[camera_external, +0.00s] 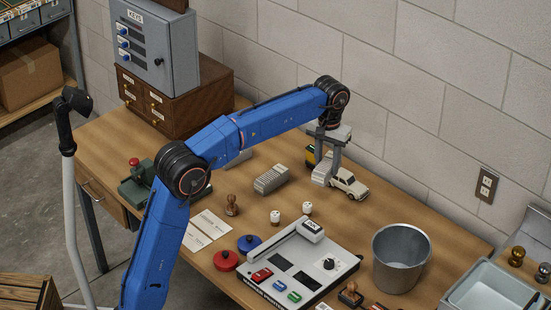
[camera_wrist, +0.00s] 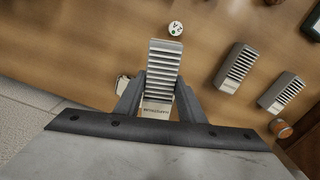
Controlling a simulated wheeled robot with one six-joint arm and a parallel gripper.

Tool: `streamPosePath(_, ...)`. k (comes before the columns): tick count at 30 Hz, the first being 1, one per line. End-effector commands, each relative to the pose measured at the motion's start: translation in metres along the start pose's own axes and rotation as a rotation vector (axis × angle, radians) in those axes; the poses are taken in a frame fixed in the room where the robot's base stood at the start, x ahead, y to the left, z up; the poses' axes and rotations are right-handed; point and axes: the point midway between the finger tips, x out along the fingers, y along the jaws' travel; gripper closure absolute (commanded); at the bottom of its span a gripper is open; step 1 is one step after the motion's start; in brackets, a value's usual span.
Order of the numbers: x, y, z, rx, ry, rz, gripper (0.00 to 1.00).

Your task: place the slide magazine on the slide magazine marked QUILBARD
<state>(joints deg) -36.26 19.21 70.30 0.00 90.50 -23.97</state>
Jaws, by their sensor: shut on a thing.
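My gripper (camera_external: 326,163) is shut on a grey ribbed slide magazine (camera_wrist: 164,68). In the wrist view the two fingers (camera_wrist: 160,88) press on its sides, and a label with small, unreadable lettering faces me. Two more grey slide magazines lie to the right in the wrist view, one nearer (camera_wrist: 237,68) and one farther right (camera_wrist: 281,93). In the external view one magazine (camera_external: 271,179) lies clear on the table. I cannot read which is marked QUILBARD.
A white toy car (camera_external: 348,184) stands right of my gripper. Two small white pots (camera_external: 307,208) and a wooden stamp (camera_external: 232,205) stand in front. A metal bucket (camera_external: 400,258) and a grey control panel (camera_external: 300,262) fill the front right. A wooden drawer cabinet (camera_external: 170,100) stands at the back.

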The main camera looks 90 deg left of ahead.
Motion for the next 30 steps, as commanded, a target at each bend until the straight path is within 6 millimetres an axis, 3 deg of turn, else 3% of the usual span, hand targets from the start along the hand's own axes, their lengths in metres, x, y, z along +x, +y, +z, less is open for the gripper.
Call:
streamPosePath(1,-0.003,-0.022,-0.008,-0.032,0.001,0.001,0.9)
streamPosePath(9,-0.012,-0.123,-0.034,-0.179,0.002,0.001,0.9)
streamPosePath(21,-0.026,-0.275,-0.045,-0.393,0.001,0.0,0.9)
streamPosePath(27,-0.031,-0.333,-0.04,-0.476,0.002,0.001,0.9)
streamPosePath(30,-0.033,-0.35,-0.038,-0.501,0.002,0.0,0.9)
